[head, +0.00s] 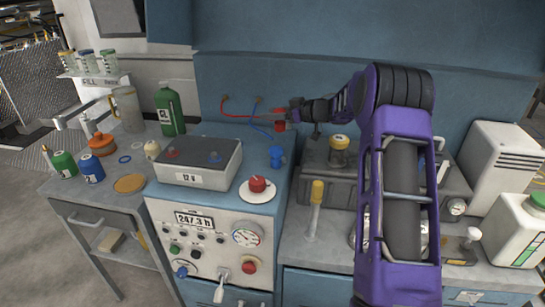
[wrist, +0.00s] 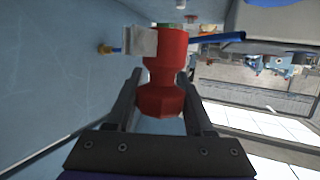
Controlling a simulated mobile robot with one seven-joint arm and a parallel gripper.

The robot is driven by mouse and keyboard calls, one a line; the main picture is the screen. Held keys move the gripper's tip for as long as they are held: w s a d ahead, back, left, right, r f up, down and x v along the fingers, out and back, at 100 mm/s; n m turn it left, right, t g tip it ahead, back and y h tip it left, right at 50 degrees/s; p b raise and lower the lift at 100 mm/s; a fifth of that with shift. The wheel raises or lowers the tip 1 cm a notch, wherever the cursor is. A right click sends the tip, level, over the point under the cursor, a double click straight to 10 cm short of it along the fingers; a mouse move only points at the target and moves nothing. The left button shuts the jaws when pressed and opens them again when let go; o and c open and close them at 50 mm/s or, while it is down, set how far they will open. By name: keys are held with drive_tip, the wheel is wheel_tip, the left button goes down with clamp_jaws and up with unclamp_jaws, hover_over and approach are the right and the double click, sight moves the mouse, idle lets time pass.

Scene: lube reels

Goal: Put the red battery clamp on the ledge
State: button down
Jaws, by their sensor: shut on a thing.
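The red battery clamp (head: 279,115) is in my gripper (head: 290,117), held above the back of the blue cabinet top, near the blue wall. In the wrist view the clamp (wrist: 163,75) sits between both fingers of my gripper (wrist: 161,88), its wider red end toward the palm. A red cable (head: 240,115) runs from the wall toward the clamp. The blue cabinet top (head: 275,181) is a flat surface around the battery; which part is the ledge I cannot tell. My gripper hides part of the clamp in the head view.
A grey 12 V battery (head: 199,162) stands on the cabinet top. Dark machinery (head: 320,160) stands to the right.

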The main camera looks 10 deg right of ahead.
wheel_tip(320, 180, down, 9)
drive_tip(key=shift+r+b, duration=0.1)
drive_tip(key=shift+b, duration=0.55)
drive_tip(key=shift+f, duration=0.2)
drive_tip(key=c, duration=0.6)
unclamp_jaws()
drive_tip(key=shift+o, duration=0.2)
drive_tip(key=shift+s+d+r, duration=0.15)
drive_tip(key=shift+d+r, duration=0.05)
drive_tip(key=shift+r, duration=0.05)
drive_tip(key=p+v, duration=0.1)
drive_tip(key=v, duration=1)
drive_tip(key=shift+s, duration=0.2)
